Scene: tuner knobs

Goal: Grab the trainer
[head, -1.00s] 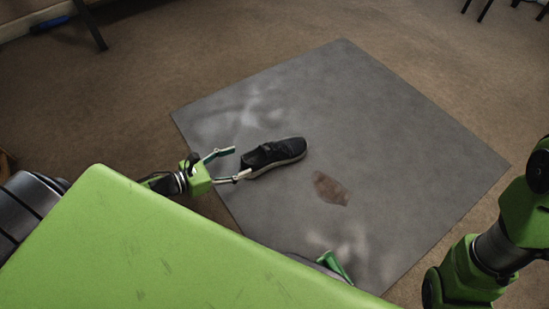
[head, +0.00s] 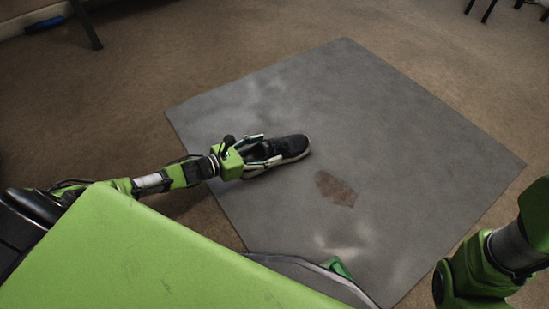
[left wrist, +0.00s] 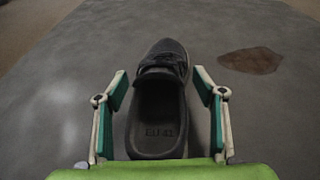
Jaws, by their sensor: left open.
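The trainer (head: 288,147) is black with a pale sole and lies upright on the grey mat, toe pointing right in the head view. In the left wrist view the trainer (left wrist: 160,100) runs away from me, its opening and insole nearest. My left gripper (head: 262,148) is open at the heel half of the trainer. In the left wrist view the fingers of my left gripper (left wrist: 160,97) stand one on each side of the shoe, with small gaps. My right arm shows at the right edge of the head view; I cannot make out its fingers.
The grey mat (head: 400,130) lies on brown carpet (head: 220,50) with free room around the trainer. A flat brown patch (head: 335,188) is on the mat, right of and below the trainer.

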